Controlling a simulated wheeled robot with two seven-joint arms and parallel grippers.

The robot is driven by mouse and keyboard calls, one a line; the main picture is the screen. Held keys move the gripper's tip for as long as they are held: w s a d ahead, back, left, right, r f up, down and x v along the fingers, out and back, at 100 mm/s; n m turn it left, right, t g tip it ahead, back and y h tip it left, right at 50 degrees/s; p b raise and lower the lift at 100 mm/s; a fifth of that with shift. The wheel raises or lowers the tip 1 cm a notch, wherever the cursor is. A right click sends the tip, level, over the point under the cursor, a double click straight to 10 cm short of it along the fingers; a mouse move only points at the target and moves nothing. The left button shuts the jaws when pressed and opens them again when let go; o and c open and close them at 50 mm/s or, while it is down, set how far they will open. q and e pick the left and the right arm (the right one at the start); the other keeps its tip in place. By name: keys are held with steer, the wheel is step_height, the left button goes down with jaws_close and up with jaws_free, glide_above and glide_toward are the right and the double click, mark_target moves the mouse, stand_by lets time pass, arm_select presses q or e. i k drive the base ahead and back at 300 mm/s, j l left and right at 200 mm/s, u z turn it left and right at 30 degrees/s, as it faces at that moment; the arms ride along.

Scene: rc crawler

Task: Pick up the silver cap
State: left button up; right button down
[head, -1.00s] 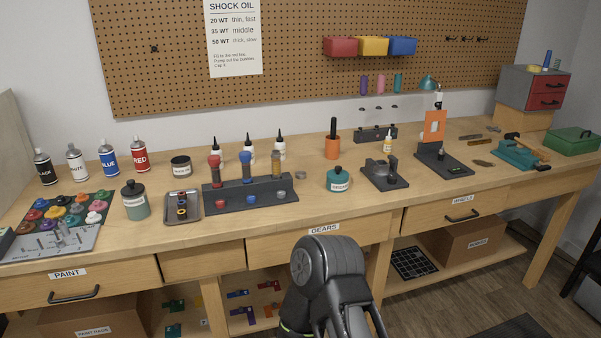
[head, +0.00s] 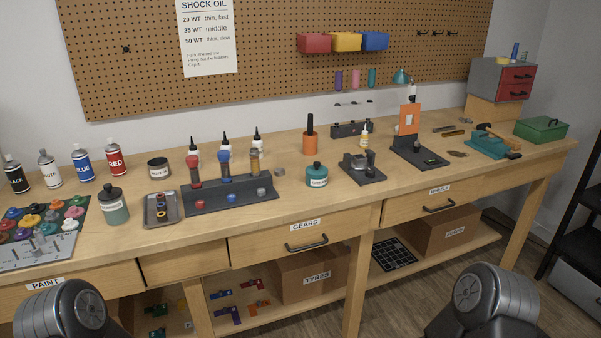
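The silver cap (head: 261,192) sits at the right end of the front ledge of the dark shock stand (head: 225,200). A red cap (head: 197,209) and a blue cap (head: 229,199) sit to its left on the same ledge. A silver-grey shock body with an amber middle (head: 255,162) stands upright behind the silver cap. Only rounded dark links of my arms show, at the lower left and lower right edges. Both my grippers are out of view, and nothing of mine is near the cap.
Oil bottles (head: 225,151) stand behind the stand. A metal tray (head: 161,209) with small rings lies left of it, and a teal jar (head: 316,175) stands to its right. Drawers with handles (head: 307,243) line the bench front. The bench strip before the stand is clear.

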mark_target(278, 172)
steer(key=l+u, duration=0.15)
steer(key=u, duration=0.3)
steer(key=i+l+u, duration=0.1)
steer(key=u, duration=0.35)
steer(key=l+u, duration=0.3)
steer(key=u, duration=0.2)
steer(key=l+u, duration=0.15)
steer(key=u, duration=0.3)
steer(key=k+l+u, duration=0.15)
steer(key=l, duration=0.3)
steer(key=k+l+u, duration=0.15)
steer(key=l, duration=0.3)
steer(key=k+l+u, duration=0.15)
steer(key=l, duration=0.3)
steer(key=k+l+u, duration=0.15)
steer(key=k+l, duration=0.2)
